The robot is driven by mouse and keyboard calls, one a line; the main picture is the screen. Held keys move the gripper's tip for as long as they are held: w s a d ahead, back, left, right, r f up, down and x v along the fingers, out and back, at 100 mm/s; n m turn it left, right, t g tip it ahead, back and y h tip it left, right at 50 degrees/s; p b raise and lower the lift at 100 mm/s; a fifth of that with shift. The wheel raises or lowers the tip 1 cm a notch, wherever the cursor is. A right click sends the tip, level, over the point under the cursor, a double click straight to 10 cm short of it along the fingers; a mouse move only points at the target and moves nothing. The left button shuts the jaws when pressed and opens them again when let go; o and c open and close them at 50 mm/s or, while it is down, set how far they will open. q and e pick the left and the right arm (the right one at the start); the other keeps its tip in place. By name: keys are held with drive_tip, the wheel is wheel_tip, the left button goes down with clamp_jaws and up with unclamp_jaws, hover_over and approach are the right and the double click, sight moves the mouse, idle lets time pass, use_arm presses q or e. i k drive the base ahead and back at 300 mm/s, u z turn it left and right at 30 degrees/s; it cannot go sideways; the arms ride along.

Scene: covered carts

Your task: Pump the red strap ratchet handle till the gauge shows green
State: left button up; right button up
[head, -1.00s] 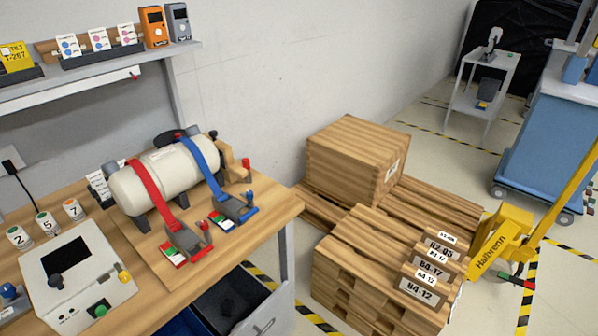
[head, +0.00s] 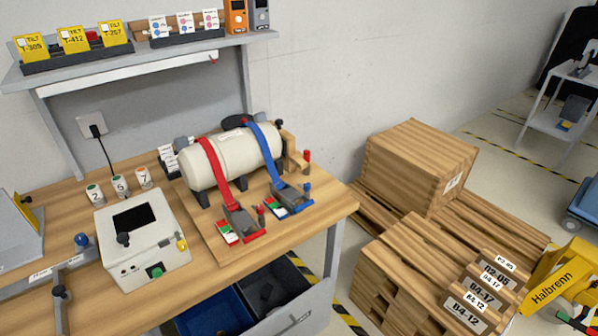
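A white tank (head: 232,158) lies on a wooden board on the bench in the head view. A red strap (head: 213,170) and a blue strap (head: 263,150) run over it. The red strap ends in a grey ratchet (head: 241,218) with a red handle (head: 261,212) at the front of the board. A small gauge plate with red, white and green (head: 228,233) sits beside it; its reading is too small to tell. The blue strap has a similar ratchet (head: 290,194) to the right. Neither of my grippers is in view.
A white box with a dark screen (head: 140,240) and several numbered cans (head: 120,187) stand left of the tank. A shelf (head: 140,60) hangs above. Pallets with a wooden crate (head: 420,165) stand right of the bench. Bins (head: 225,312) sit under the bench top.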

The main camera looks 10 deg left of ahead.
sight(242, 221)
drive_tip(key=u, duration=2.25)
drive_tip(key=k, duration=0.8)
drive_tip(key=z, duration=1.15)
drive_tip(key=i, duration=0.5)
drive_tip(key=z, duration=0.05)
